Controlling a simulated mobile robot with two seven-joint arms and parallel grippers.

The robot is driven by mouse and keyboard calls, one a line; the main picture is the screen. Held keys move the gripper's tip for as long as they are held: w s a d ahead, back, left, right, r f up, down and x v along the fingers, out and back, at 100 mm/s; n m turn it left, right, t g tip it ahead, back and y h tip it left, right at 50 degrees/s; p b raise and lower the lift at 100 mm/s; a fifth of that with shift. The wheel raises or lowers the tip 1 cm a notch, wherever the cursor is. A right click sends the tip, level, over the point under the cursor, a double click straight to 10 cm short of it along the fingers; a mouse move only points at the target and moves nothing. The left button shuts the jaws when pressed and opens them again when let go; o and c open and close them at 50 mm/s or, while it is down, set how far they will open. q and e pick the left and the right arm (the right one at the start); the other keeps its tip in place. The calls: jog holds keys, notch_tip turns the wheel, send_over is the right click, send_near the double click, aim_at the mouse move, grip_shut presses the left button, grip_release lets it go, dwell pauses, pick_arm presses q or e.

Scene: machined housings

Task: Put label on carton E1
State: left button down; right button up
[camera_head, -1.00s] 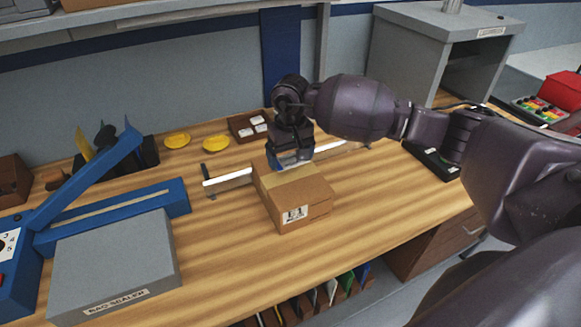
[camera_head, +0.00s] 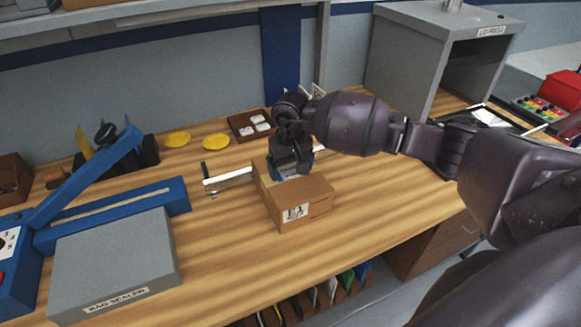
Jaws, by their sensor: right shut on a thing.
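The carton E1 (camera_head: 305,208) is a brown closed box on the wooden bench, with a white label reading E1 on its front face. My right gripper (camera_head: 291,176) points down at the carton's top, towards its far left part. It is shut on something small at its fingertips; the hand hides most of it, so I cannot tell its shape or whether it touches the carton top. My left gripper is not in view.
A grey and blue bag sealer (camera_head: 115,262) fills the left. A brown tray (camera_head: 240,124) with white pieces and two yellow dishes (camera_head: 216,142) lie at the back. The bench right of the carton is clear.

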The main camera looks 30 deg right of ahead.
aim_at(291, 171)
jog(key=shift+s+f+b, duration=0.35)
jog(key=shift+f, duration=0.55)
jog(key=o, duration=0.6)
jog(key=shift+a, duration=0.2)
jog(key=shift+r+p, duration=0.35)
jog(key=shift+w+d+r, duration=0.1)
jog(key=shift+r, duration=2.1)
jog(key=shift+w+d+r, duration=0.1)
jog(key=shift+w+r, duration=0.05)
jog(key=shift+r, duration=2)
jog(key=shift+w+d+r, duration=0.1)
jog(key=shift+r, duration=2.1)
